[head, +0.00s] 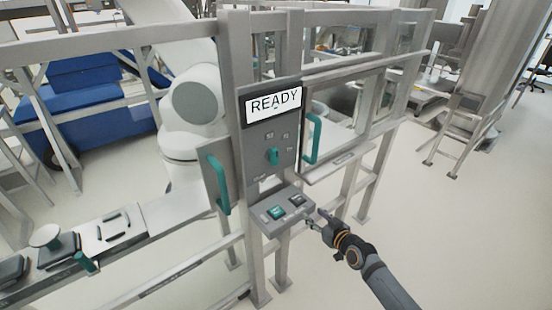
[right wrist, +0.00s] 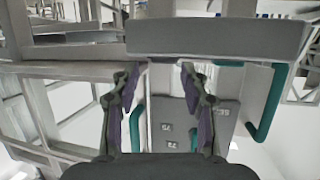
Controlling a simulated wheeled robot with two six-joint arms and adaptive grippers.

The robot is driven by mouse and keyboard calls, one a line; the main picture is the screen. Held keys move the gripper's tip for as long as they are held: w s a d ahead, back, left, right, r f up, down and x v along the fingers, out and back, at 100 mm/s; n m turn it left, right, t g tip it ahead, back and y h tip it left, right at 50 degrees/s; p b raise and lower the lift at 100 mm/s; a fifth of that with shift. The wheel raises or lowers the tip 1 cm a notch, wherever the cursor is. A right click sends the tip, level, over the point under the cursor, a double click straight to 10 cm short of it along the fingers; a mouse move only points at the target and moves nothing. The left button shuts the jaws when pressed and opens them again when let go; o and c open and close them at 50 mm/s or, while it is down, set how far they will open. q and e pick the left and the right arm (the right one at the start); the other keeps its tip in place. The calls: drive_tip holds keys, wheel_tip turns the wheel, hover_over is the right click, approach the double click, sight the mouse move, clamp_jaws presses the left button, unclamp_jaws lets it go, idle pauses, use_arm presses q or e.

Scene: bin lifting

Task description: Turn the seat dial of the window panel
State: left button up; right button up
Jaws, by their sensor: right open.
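The window panel (head: 257,130) is a grey upright plate under a lit READY display (head: 273,105). Its teal dial (head: 273,156) sits low in the middle, with small markings above it; the knob looks roughly upright. In the right wrist view the panel face (right wrist: 171,128) shows beyond the fingers, with small label plates; a teal piece (right wrist: 194,136) beside the right finger may be the dial, partly covered. My right gripper (head: 314,220) is open and empty, below and right of the dial, near the button box's right end and apart from the dial. My left gripper is out of view.
A button box (head: 283,210) with a green and a dark button juts out below the panel. Teal handles stand left (head: 219,185) and right (head: 313,139) of the panel. Grey frame posts (head: 236,90) surround it.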

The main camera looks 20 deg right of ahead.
sight(277, 160)
drive_tip(key=a+r+n+t+y, duration=0.15)
drive_tip(key=a+r, duration=0.25)
drive_tip(key=r, duration=0.6)
drive_tip(key=a+r+n+t+y, duration=0.1)
drive_tip(key=a+r+t+y, duration=0.15)
drive_tip(key=r, duration=0.65)
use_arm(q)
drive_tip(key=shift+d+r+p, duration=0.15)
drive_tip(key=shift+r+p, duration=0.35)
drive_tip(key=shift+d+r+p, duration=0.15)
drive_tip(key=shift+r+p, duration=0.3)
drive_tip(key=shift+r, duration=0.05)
use_arm(e)
drive_tip(key=shift+g, duration=0.5)
drive_tip(key=x, duration=1.1)
drive_tip(key=shift+a, duration=0.15)
drive_tip(key=shift+c, duration=0.2)
clamp_jaws()
